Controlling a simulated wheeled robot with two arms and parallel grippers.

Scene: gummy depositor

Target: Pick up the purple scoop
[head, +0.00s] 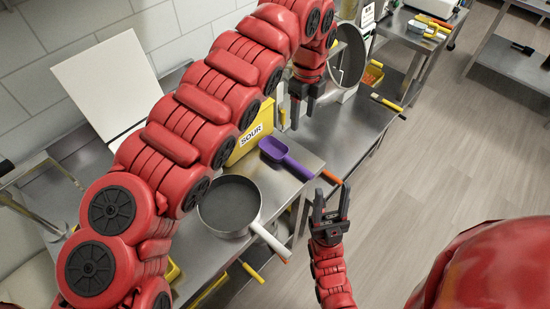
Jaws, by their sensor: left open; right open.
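The purple scoop (285,156) lies on the steel table, its bowl to the upper left and its handle pointing to the lower right. My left gripper (288,116) hangs above and just beyond the scoop, pointing down, open and empty. It is apart from the scoop. My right gripper (331,197) is open and empty, pointing up in the picture, to the lower right of the scoop's handle and near the table's front edge.
A frying pan (229,204) sits on the table left of the scoop. A yellow box labelled SOUR (250,137) stands behind the scoop, partly hidden by my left arm. The floor at right is clear.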

